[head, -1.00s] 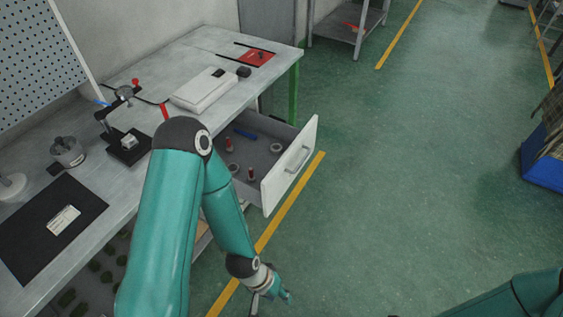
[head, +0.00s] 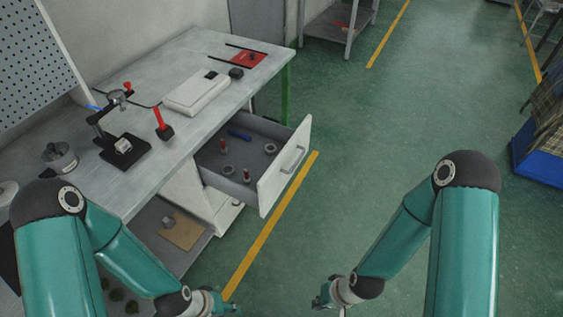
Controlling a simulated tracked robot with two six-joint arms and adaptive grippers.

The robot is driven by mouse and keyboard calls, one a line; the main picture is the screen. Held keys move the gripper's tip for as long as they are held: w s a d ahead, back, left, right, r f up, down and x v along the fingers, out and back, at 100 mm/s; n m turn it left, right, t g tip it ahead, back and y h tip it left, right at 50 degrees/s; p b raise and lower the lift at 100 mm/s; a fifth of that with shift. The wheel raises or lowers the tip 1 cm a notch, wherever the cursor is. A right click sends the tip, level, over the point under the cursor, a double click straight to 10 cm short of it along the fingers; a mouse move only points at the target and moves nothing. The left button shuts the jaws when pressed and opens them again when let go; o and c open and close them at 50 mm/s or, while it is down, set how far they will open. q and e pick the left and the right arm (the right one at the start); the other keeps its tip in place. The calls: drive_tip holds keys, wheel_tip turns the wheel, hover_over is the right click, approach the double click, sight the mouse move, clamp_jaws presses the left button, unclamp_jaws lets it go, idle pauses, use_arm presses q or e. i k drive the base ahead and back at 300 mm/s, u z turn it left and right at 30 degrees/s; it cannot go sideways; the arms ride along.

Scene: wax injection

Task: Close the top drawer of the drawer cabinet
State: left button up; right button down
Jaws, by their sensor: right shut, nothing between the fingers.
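The top drawer (head: 285,165) of the drawer cabinet (head: 192,196) is pulled well out from under the workbench. Its white front carries a grey handle (head: 293,159) and faces right. My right gripper (head: 321,301) is at the bottom of the view, below the drawer and to its right, shut and empty, apart from the drawer. My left gripper (head: 226,307) is at the bottom edge, below the drawer; its fingers are too small and cut off to judge. Neither gripper touches the handle.
In the drawer lie a blue object (head: 239,135), red-topped pieces (head: 246,175) and rings (head: 269,149). The workbench (head: 150,184) holds a clamp stand (head: 118,140), a red-handled tool (head: 159,120) and a white box (head: 196,95). Green floor right of the drawer is free.

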sight(269, 175)
drive_tip(key=u, duration=0.1)
drive_tip(key=i, duration=1)
drive_tip(key=z, duration=0.1)
